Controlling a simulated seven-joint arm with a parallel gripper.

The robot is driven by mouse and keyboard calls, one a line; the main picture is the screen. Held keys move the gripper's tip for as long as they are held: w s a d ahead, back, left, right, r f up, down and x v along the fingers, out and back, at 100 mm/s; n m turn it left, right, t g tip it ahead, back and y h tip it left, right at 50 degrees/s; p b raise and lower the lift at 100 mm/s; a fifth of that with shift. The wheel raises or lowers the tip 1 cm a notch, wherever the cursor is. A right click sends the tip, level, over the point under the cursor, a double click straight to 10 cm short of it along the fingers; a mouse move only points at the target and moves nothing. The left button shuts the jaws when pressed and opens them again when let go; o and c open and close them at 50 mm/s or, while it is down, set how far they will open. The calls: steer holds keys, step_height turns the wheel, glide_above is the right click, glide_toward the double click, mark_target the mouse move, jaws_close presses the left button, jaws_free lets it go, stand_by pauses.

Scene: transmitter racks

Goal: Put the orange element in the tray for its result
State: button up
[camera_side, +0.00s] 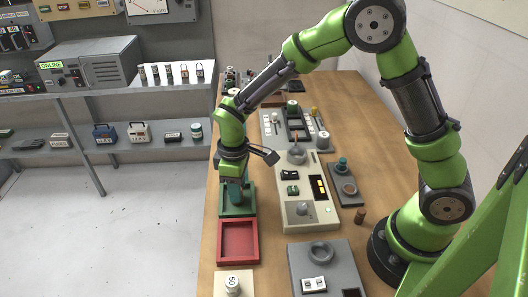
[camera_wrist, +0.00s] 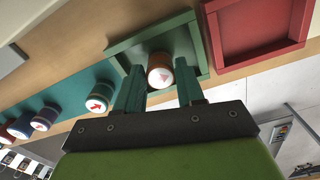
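The orange element (camera_wrist: 159,77), with a white cap and red arrow mark, sits between the two teal fingers of my gripper (camera_wrist: 160,80) in the wrist view. In the side view my gripper (camera_side: 236,192) is down at the green tray (camera_side: 237,212); the element is hidden there. In the wrist view the element is over the floor of the green tray (camera_wrist: 197,42); whether it touches the floor is unclear. The empty red tray (camera_side: 238,241) lies next to it, also seen in the wrist view (camera_wrist: 258,25).
A beige control panel (camera_side: 322,215) and a grey panel (camera_side: 300,262) are right of the trays.

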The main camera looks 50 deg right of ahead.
steer(key=o, duration=0.3)
steer(key=shift+r, duration=0.1)
step_height(320, 180, up, 12)
steer(key=s+d+r+m+t, duration=0.2)
steer(key=s+d+r+m, duration=0.1)
steer(key=s, duration=0.2)
steer(key=s+d+r+m+t+y, duration=0.1)
steer(key=s+d+r+m+t, duration=0.1)
steer(key=s+d+r+m, duration=0.1)
steer(key=s+d+r+m+t+y, duration=0.1)
steer(key=s+d+r+m+t, duration=0.2)
steer(key=s, duration=0.4)
steer(key=shift+s+m, duration=0.25)
steer(key=shift+m, duration=0.55)
